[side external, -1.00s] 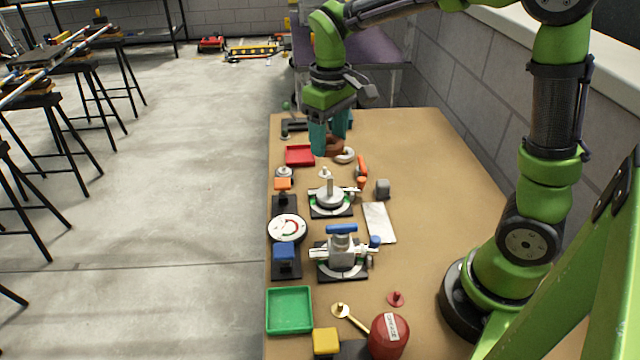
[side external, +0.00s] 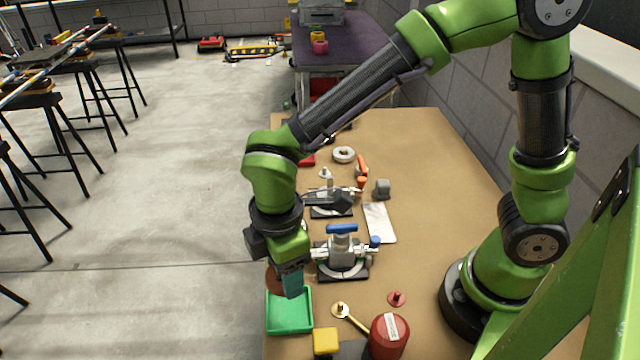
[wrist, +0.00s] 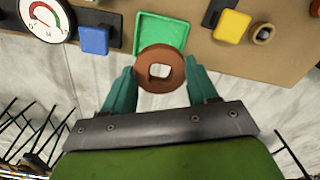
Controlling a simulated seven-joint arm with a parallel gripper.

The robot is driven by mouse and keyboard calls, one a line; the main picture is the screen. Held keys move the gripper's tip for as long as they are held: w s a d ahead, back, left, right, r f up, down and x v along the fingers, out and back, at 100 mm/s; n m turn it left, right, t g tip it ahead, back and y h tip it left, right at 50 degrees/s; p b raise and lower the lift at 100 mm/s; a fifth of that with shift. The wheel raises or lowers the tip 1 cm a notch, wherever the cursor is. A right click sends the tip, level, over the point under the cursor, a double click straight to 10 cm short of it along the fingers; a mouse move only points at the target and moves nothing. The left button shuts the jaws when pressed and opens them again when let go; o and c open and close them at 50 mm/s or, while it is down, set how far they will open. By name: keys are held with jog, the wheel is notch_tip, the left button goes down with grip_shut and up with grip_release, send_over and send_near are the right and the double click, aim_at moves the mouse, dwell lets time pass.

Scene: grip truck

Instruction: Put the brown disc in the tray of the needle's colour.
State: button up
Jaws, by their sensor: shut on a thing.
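My gripper (side external: 291,284) is shut on the brown disc (wrist: 177,68), a ring with a hole, which sits between its teal fingers in the wrist view. In the side view the disc (side external: 272,279) is partly hidden behind the gripper. The green tray (side external: 290,319) is just below and beside it; in the wrist view the disc overlaps the near edge of the tray (wrist: 163,19). The disc's height is unclear. The red tray (side external: 308,160) is mostly hidden behind my arm. The dial (wrist: 47,18) shows at the wrist view's upper left; its needle's colour is hard to tell.
A blue block (wrist: 93,39) and a yellow block (side external: 326,341) flank the green tray. A blue-handled clamp fixture (side external: 342,252), a gold piece (side external: 341,310) and a red canister (side external: 389,335) stand nearby. The bench's left edge is close. The bench's middle right is clear.

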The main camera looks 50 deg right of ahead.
notch_tip(320, 180, down, 8)
jog(key=shift+r, duration=0.15)
dwell(0.4)
jog(key=shift+f, duration=0.6)
